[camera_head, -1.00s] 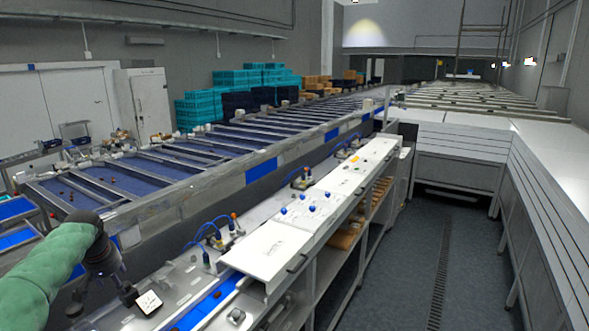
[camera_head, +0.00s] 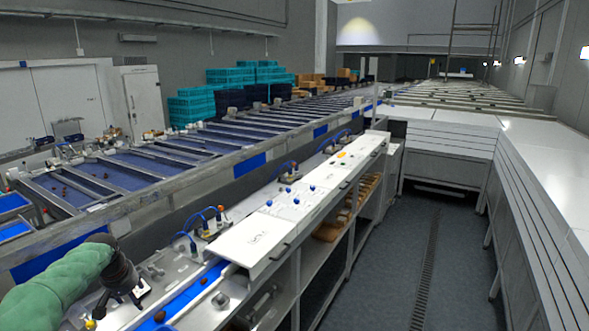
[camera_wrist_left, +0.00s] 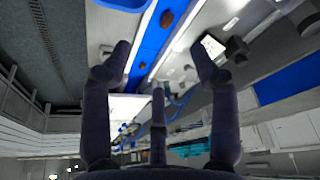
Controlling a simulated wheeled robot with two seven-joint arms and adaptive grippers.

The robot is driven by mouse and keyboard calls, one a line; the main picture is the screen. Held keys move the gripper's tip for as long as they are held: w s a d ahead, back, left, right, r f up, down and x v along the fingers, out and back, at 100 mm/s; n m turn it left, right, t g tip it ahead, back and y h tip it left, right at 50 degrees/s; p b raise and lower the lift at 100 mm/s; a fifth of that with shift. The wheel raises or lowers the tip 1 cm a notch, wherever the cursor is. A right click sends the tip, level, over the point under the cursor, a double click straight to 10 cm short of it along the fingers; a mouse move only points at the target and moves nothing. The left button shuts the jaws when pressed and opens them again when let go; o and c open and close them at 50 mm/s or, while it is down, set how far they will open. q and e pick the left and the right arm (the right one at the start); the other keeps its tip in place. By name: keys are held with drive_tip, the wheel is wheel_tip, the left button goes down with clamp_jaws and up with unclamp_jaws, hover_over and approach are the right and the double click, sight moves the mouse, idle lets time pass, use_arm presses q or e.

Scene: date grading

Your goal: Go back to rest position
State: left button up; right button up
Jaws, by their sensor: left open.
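My left gripper (camera_head: 128,288) is at the lower left of the head view, at the end of a green-sleeved arm. It is over the near end of the sorting bench, left of the blue strip (camera_head: 186,296). In the left wrist view its fingers (camera_wrist_left: 160,65) are dark, spread apart and empty. A dark date (camera_head: 160,316) lies on the blue strip, and another date (camera_head: 203,281) lies further along it. A date (camera_wrist_left: 167,18) also shows on the strip in the left wrist view, beyond the fingers. My right gripper is not in view.
A white panel (camera_head: 262,241) covers the bench beyond the blue strip. A long conveyor with blue trays (camera_head: 130,176) runs behind it. Teal crates (camera_head: 193,106) are stacked at the back. White counters (camera_head: 553,160) stand right, with clear floor (camera_head: 390,265) between.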

use_arm(q)
drive_tip(key=s+d+f+m+g+h, duration=0.1)
drive_tip(key=s+d+f+h, duration=0.15)
drive_tip(key=d+f, duration=0.95)
drive_tip(key=s+d+f+m+h, duration=0.1)
drive_tip(key=s+d+f, duration=0.2)
drive_tip(key=d+f, duration=0.95)
drive_tip(key=s+d+f+g+h, duration=0.1)
drive_tip(key=s+d+f, duration=0.4)
drive_tip(key=s, duration=0.4)
drive_tip(key=s+d+f+g, duration=0.1)
drive_tip(key=s+d+f, duration=0.3)
drive_tip(key=s, duration=0.5)
drive_tip(key=s+d+f+h, duration=0.1)
drive_tip(key=s+d+f, duration=0.4)
drive_tip(key=s, duration=0.5)
wheel_tip(320, 180, down, 31)
drive_tip(key=b, duration=3.1)
drive_tip(key=shift+w+f, duration=0.2)
drive_tip(key=shift+w, duration=0.1)
